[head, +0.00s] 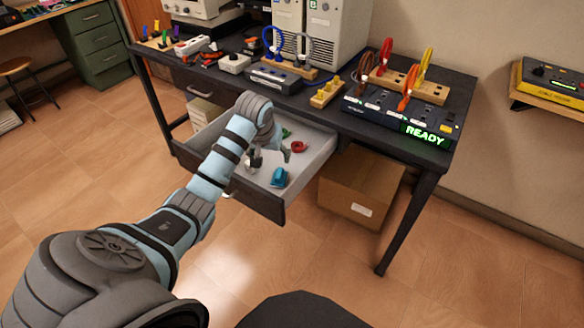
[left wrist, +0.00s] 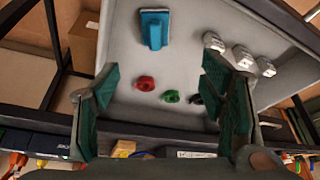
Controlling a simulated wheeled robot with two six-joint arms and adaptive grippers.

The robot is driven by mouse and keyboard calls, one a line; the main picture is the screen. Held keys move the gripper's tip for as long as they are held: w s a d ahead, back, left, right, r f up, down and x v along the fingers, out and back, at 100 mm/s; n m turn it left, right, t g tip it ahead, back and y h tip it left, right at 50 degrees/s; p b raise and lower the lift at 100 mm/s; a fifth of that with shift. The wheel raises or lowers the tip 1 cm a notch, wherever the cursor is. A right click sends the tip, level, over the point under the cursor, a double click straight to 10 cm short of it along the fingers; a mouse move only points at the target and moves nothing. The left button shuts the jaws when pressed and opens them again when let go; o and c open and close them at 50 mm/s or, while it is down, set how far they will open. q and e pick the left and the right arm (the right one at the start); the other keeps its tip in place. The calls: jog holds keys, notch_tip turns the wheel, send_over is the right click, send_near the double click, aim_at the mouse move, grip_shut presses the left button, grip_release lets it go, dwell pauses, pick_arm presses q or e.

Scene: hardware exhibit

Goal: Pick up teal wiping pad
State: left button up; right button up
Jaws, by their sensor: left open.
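The teal wiping pad (head: 279,177) lies in the open desk drawer (head: 310,152), near its front right. It also shows in the left wrist view (left wrist: 154,28) at the top, with its raised handle toward the camera. My left gripper (head: 270,159) is over the drawer, pointing down into it, a little behind and left of the pad. In the left wrist view my left gripper (left wrist: 163,105) has its fingers wide apart with nothing held between them. The pad lies beyond the fingertips and is not touched. My right gripper is in neither view.
A red item (head: 299,147) and a green item (head: 287,133) lie in the drawer; the wrist view adds a black item (left wrist: 195,99) and white blocks (left wrist: 241,55). The dark desktop (head: 458,93) holds cables and devices. A cardboard box (head: 352,188) stands below.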

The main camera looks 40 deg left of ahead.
pick_arm(q)
jog(key=b, duration=0.4)
send_over(279, 172)
jog(key=s, duration=0.3)
jog(key=f, duration=0.7)
jog(key=shift+d, duration=0.3)
jog(key=b+x, duration=0.1)
jog(key=x, duration=0.1)
jog(key=b+x, duration=0.1)
jog(key=x, duration=0.1)
jog(key=w+b+x, duration=0.1)
jog(key=x, duration=0.1)
jog(key=shift+w+d+f, duration=0.1)
jog(key=shift+d+f, duration=0.05)
jog(key=shift+d, duration=0.05)
jog(key=shift+c, duration=0.7)
jog(key=c, duration=1.1)
